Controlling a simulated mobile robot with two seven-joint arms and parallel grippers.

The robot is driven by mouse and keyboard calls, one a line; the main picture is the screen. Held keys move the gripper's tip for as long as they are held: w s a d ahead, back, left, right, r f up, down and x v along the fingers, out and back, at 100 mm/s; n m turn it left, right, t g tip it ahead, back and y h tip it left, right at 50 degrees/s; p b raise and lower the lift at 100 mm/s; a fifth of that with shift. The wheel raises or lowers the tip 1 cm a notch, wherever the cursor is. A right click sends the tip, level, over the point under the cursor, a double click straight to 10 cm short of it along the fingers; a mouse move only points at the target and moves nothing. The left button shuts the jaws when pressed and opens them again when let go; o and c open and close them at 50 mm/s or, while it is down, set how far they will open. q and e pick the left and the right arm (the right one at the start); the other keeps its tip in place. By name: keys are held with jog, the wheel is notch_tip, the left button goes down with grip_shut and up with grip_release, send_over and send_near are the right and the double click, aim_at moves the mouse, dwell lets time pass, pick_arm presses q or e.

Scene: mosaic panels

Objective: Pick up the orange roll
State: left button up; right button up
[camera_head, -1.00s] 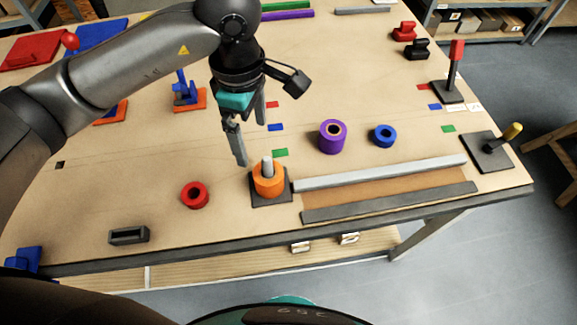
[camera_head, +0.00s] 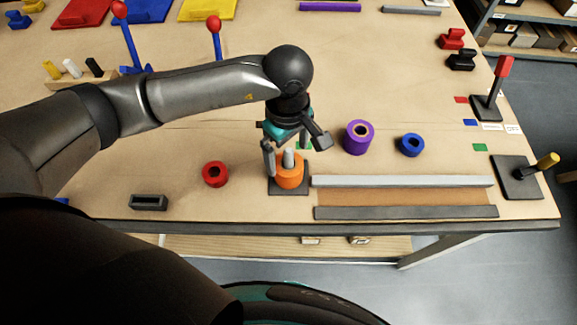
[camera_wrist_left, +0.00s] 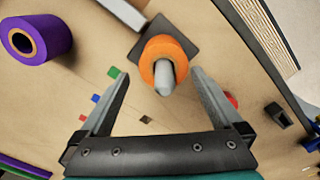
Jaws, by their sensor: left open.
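The orange roll (camera_head: 290,176) sits around a grey peg (camera_head: 288,158) on a dark square base (camera_head: 289,191) near the table's front edge. In the left wrist view the orange roll (camera_wrist_left: 159,52) is ahead of the fingertips, between their lines, with the peg (camera_wrist_left: 165,76) pointing toward the camera. My left gripper (camera_head: 285,152) is open and empty, pointing down just above and around the peg top; in the left wrist view its two fingers (camera_wrist_left: 157,84) are spread wide. Whether a finger touches the roll cannot be told. My right gripper is not in view.
A red roll (camera_head: 215,174) lies left of the base. A purple roll (camera_head: 359,137) and a blue roll (camera_head: 411,145) stand to the right. A grey rail (camera_head: 402,181) runs close by on the right. A dark slotted block (camera_head: 148,202) sits at front left.

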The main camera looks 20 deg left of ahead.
pick_arm(q)
jog(key=f, duration=0.3)
jog(key=f+p, duration=0.1)
jog(key=shift+s+a+f, duration=0.1)
jog(key=shift+s+f, duration=0.1)
jog(key=shift+s, duration=0.05)
jog(key=shift+f, duration=0.4)
jog(key=c, duration=1.4)
jog(key=shift+r, duration=0.15)
notch_tip(320, 180, up, 19)
jog(key=b, duration=0.1)
notch_tip(320, 180, up, 8)
jog(key=p, duration=0.3)
send_over(286, 167)
jog(key=w, duration=0.1)
jog(key=shift+w+a, duration=0.2)
